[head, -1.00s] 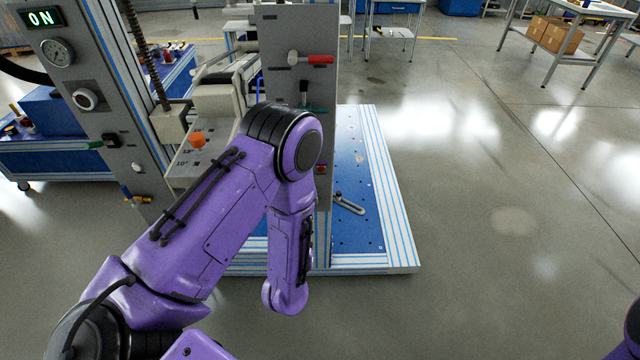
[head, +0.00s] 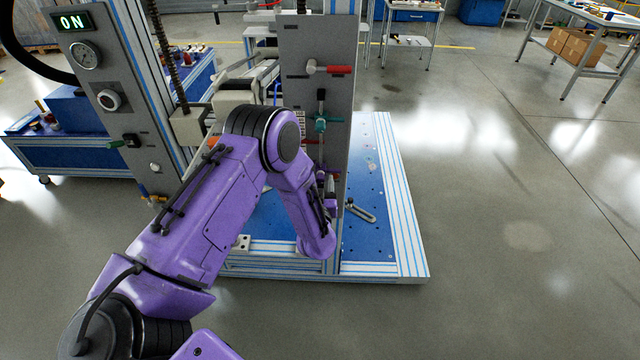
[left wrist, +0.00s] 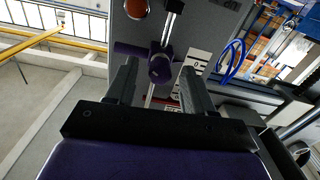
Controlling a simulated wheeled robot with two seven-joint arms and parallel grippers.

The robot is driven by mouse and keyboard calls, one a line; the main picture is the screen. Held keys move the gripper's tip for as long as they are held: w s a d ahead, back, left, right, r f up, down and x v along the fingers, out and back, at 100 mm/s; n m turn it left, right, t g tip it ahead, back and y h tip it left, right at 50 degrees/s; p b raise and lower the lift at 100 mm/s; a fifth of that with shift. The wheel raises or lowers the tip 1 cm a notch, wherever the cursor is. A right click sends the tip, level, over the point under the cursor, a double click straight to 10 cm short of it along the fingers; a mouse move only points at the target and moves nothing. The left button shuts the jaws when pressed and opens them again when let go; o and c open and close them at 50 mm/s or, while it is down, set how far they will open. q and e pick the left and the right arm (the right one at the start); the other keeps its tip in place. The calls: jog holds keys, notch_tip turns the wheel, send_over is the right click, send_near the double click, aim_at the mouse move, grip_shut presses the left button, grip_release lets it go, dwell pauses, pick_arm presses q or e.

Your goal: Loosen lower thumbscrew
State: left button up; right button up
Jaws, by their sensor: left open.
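A grey upright panel (head: 297,38) stands in the head view. Low on it is a small purple knob (head: 329,174), partly hidden by my left arm; it looks like the lower thumbscrew. A teal knob (head: 321,124) sits above it. In the left wrist view the purple knob (left wrist: 160,68) shows with a crossbar, in the space between the fingertips. My left gripper (left wrist: 159,72) is open around or just short of the knob; contact cannot be told. In the head view the left gripper is mostly hidden by my forearm. My right gripper is out of view.
A red lever (head: 335,69) sticks out higher on the panel. A blue perforated base plate (head: 385,205) with a slotted bracket (head: 360,211) lies below. A gauge column (head: 95,75) reading ON stands at the left.

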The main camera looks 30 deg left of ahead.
pick_arm(q)
grip_shut()
